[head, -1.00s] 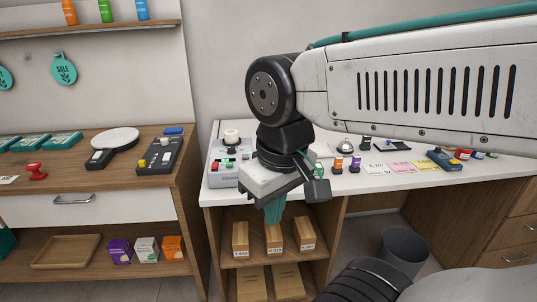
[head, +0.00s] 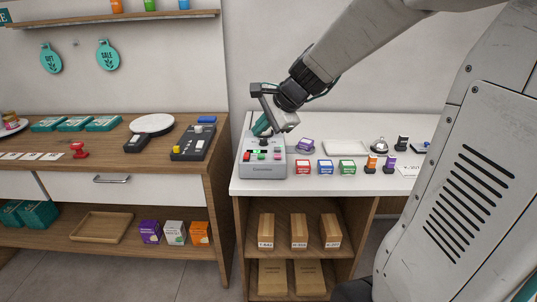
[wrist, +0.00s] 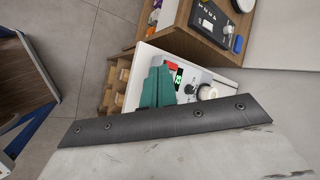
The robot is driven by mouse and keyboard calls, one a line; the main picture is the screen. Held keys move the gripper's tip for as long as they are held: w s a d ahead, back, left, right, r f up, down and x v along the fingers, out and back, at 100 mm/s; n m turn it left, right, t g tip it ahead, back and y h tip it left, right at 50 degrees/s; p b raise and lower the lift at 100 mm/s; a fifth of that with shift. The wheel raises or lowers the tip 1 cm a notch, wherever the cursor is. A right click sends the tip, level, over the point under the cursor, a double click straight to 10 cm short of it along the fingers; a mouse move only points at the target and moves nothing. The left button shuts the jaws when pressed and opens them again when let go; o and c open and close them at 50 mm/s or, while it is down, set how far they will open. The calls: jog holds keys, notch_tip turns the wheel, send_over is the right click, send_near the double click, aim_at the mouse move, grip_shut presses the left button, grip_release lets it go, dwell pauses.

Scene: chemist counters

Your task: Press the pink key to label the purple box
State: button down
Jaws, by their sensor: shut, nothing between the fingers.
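The label machine (head: 262,171) is a grey box on the left end of the white counter, with a row of small coloured keys on top. The pink key (head: 277,156) looks to be at the right of that row. My gripper (head: 262,126), with teal fingers, is shut and empty above the back of the machine. In the wrist view its fingers (wrist: 157,88) cover part of the machine (wrist: 193,77). I cannot tell whether they touch it. A small purple box (head: 305,146) sits on the counter right of the machine. A larger purple carton (head: 150,232) stands on the lower left shelf.
Red (head: 302,167), blue (head: 325,167) and green (head: 347,168) small boxes stand in a row right of the machine. Stamps (head: 371,163) and a bell (head: 380,146) are further right. A dark keypad device (head: 192,143) lies on the wooden counter to the left.

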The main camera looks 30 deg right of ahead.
aim_at(280, 157)
jog(key=w+d+f+m+t+h, duration=0.2)
jog(key=w+d+m, duration=0.4)
jog(key=d, duration=0.5)
jog(key=shift+w+d+f+m, duration=0.35)
jog(key=shift+f+m, duration=0.3)
jog(key=shift+m, duration=0.35)
jog(key=shift+a+f, duration=0.1)
jog(key=shift+f, duration=4.3)
jog(key=shift+f, duration=0.15)
jog(key=shift+f, duration=0.3)
